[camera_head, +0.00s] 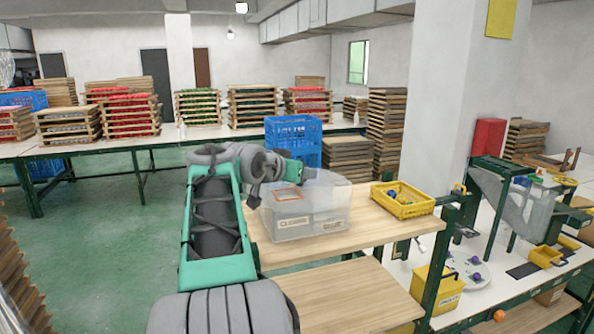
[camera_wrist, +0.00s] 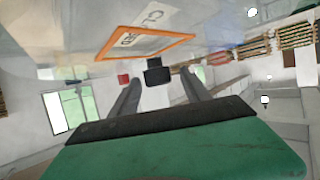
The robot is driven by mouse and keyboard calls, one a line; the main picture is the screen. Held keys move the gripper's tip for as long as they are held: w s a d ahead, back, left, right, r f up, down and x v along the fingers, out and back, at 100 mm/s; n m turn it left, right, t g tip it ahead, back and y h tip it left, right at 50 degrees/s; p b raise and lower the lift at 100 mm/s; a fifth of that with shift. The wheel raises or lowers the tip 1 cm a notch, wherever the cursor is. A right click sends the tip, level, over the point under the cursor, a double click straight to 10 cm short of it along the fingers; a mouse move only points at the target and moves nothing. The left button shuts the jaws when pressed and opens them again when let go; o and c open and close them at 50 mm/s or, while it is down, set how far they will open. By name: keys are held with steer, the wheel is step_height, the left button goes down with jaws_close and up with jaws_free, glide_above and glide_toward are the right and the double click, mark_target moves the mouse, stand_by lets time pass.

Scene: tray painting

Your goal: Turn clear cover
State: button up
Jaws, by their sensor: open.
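The clear cover (camera_head: 335,205) is a see-through box shape on the wooden table, with a small white label low on its front. An orange-framed card (camera_head: 288,198) shows on or through it, and appears large in the wrist view (camera_wrist: 148,42). My gripper (camera_wrist: 158,85) is open, its two dark fingers apart. Small black parts (camera_wrist: 153,70) appear beyond the fingertips; I cannot tell what they are. In the head view my wrist is at the cover's upper back-left side, and the fingertips are hard to make out. I cannot tell whether they touch the cover.
A yellow crate (camera_head: 403,203) with small coloured items stands right of the cover on the wooden table (camera_head: 385,228). Blue crates (camera_head: 293,132) stand behind. A green-framed workbench with a yellow bin (camera_head: 433,290) is at right. Green floor (camera_head: 100,250) is open at left.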

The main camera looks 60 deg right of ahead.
steer(key=shift+s+d+f, duration=0.1)
steer(key=shift+d+f, duration=0.05)
steer(key=shift+d, duration=0.35)
steer(key=shift+c, duration=0.5)
jaws_close()
stand_by(0.6)
